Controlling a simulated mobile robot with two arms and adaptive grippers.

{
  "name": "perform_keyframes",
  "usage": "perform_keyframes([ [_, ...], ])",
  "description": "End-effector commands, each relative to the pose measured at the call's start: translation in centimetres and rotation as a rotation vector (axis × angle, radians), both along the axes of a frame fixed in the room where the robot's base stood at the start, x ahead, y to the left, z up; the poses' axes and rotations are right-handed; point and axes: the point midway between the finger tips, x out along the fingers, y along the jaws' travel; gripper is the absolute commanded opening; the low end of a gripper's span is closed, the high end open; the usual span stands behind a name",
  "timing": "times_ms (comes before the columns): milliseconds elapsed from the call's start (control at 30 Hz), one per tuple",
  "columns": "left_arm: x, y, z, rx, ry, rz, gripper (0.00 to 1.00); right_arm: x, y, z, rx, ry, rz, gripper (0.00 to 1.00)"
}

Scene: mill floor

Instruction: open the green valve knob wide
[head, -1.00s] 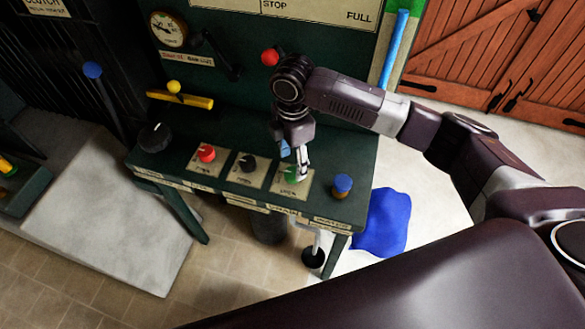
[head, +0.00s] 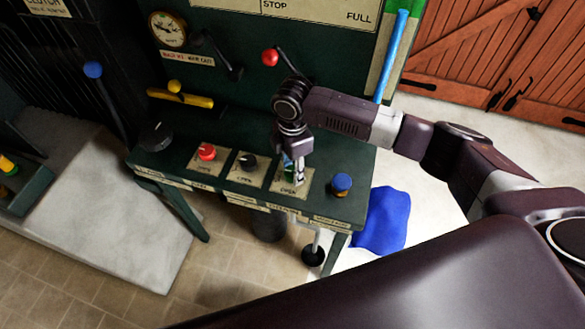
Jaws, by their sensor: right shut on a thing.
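The green valve knob (head: 287,169) sits on a cream plate (head: 288,190) marked OPEN, on the green control bench. My right gripper (head: 296,180) points down over it from above and is shut on the knob. The fingers and wrist hide most of the knob, so how far it is turned cannot be told. My left gripper is not in view.
Left of it on the bench (head: 335,207) stand a black knob (head: 248,161), a red knob (head: 207,152) and a large black dial (head: 155,137). A blue knob (head: 341,184) stands close on the right. A red-balled lever (head: 270,58) rises behind my wrist.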

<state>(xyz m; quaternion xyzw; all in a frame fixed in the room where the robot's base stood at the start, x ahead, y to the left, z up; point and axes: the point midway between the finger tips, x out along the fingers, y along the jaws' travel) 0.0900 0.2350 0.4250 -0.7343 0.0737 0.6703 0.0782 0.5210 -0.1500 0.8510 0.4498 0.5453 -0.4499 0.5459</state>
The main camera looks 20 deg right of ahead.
Motion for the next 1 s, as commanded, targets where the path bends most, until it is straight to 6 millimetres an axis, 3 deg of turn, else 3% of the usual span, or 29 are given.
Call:
perform_keyframes([
  [467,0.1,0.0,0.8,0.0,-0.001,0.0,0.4,0.0,0.0,0.2,0.001,0.001,0.099,0.1],
  [1000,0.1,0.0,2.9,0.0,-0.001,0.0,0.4,0.0,0.0,0.2,0.001,0.002,0.574,0.1],
])
